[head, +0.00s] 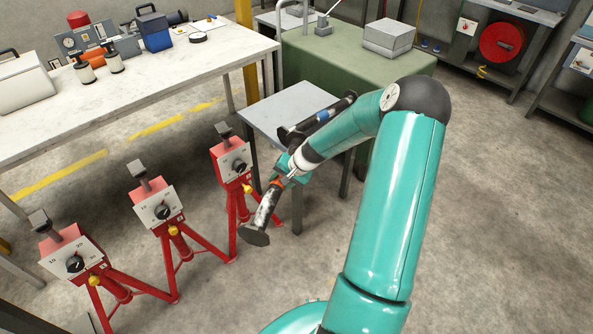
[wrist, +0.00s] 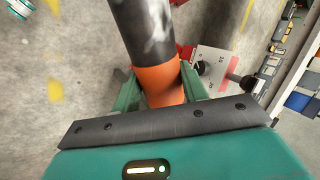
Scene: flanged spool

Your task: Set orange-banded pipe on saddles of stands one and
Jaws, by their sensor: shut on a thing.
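My gripper (head: 279,181) is shut on the orange-banded pipe (head: 266,212), a dark, scuffed pipe with a flanged end. In the head view the pipe hangs tilted in the air, its flanged end low, right of the nearest stand. In the wrist view the gripper's fingers (wrist: 158,88) close around the orange band (wrist: 160,80); the dark pipe (wrist: 145,30) runs away above it. Three red stands with saddles on top stand in a row: left (head: 73,262), middle (head: 160,207) and right (head: 235,165). All saddles look empty. I cannot read the stand numbers.
A blue-banded pipe (head: 322,117) lies on a small grey table (head: 275,107) behind my gripper. A long workbench (head: 150,93) with tools runs behind the stands. A green cabinet (head: 330,62) stands at the back. The floor at right is clear.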

